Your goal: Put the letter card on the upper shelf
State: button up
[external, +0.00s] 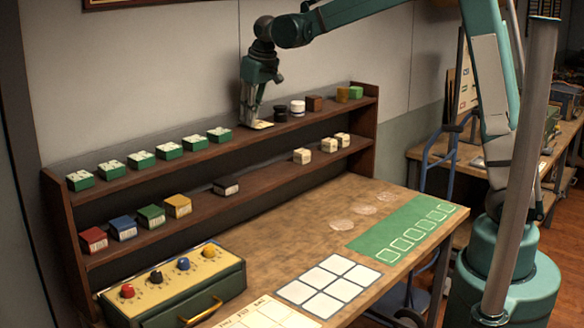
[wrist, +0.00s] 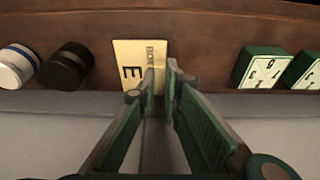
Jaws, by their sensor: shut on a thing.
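My gripper (external: 250,122) points down at the upper shelf (external: 320,118), over a gap in the row of objects. It is shut on the letter card (external: 263,125), a flat cream card that lies at or just above the shelf's surface. In the wrist view my gripper's fingertips (wrist: 160,76) pinch the card (wrist: 130,60), which shows a dark "E" and smaller print. The fingers hide part of the card. Whether it fully rests on the wood cannot be told.
Black (external: 280,113) and white (external: 298,107) cylinders stand right of the card in the external view. Green tile-topped boxes (external: 219,135) stand to its left. A lower shelf (external: 265,177) holds several boxes and cubes. The wooden table (external: 300,235) stands in front.

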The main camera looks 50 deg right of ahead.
jog(key=shift+f, duration=0.35)
jog(key=o, duration=0.8)
jog(key=shift+r, duration=0.1)
jog(key=v, duration=1.1)
jog(key=shift+r, duration=0.4)
jog(key=shift+s, duration=0.1)
jog(key=shift+s, duration=0.15)
